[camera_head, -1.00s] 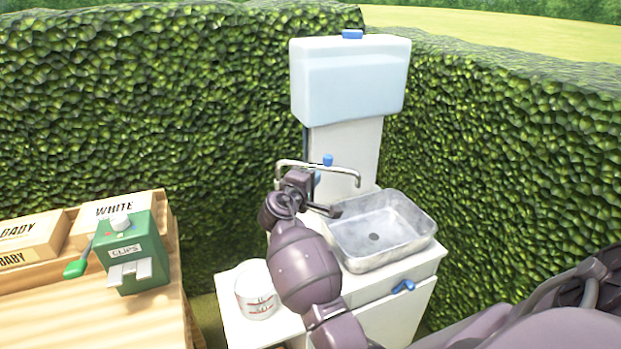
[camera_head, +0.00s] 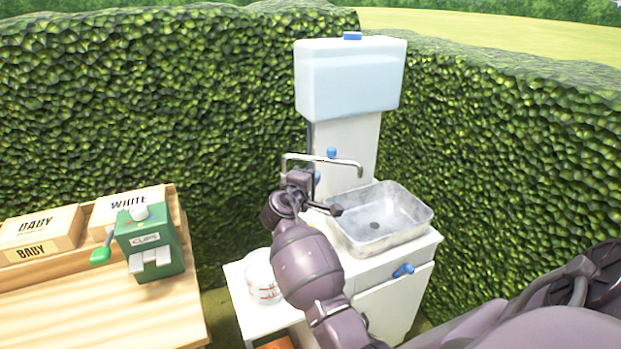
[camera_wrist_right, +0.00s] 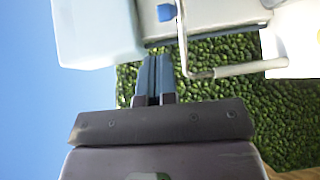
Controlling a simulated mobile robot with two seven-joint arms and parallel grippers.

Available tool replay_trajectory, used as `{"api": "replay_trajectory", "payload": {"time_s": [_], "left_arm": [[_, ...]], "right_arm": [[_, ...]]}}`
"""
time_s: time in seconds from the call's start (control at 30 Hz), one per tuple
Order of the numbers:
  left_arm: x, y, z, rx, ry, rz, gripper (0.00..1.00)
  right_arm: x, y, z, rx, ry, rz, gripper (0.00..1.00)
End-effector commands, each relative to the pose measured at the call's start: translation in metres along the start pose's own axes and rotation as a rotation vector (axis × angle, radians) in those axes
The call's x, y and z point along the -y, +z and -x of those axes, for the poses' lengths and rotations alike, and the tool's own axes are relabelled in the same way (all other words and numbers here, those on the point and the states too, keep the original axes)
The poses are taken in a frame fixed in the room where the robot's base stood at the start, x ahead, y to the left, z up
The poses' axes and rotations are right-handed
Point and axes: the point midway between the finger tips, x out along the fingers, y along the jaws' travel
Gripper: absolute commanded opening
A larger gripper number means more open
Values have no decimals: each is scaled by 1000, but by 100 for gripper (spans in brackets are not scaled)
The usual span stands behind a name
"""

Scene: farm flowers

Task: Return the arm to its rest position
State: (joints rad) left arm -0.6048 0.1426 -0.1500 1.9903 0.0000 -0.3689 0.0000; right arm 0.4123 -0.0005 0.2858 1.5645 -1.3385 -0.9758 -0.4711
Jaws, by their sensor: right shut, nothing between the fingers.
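My right arm reaches up from the bottom middle of the head view. Its right gripper (camera_head: 336,210) points toward the sink basin (camera_head: 408,240), in front of the tap (camera_head: 345,160); the fingers are small and dark there. In the right wrist view the fingers of the right gripper (camera_wrist_right: 153,78) lie together, shut with nothing between them. The tap (camera_wrist_right: 235,70) shows close beside them; I cannot tell the exact gap. My left gripper is not in view.
A water tank (camera_head: 350,80) stands above the sink. A white bucket (camera_head: 264,278) stands on a low white shelf left of the arm. A wooden table (camera_head: 100,310) holds a green clips dispenser (camera_head: 148,245) and wooden boxes (camera_head: 40,232). Hedges (camera_head: 150,110) stand behind and to the right.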

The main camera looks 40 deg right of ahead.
Motion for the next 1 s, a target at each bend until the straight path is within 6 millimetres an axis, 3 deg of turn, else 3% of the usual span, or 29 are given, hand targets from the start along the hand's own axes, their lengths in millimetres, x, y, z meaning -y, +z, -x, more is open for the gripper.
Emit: {"api": "replay_trajectory", "payload": {"time_s": [0.43, 0.6, 0.77, 0.87, 1.0], "left_arm": [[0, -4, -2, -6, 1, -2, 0], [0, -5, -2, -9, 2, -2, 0], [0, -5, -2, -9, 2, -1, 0], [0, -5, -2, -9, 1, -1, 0], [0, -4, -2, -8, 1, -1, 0]], "right_arm": [[0, 1, -2, -3, 1, -13, 0], [-3, -20, 2, -136, -39, -204, 0], [-14, -55, 28, -372, -131, -494, 0], [-1, -60, 51, -503, -218, -641, 0], [34, -50, 89, -647, -379, -818, 0]]}}
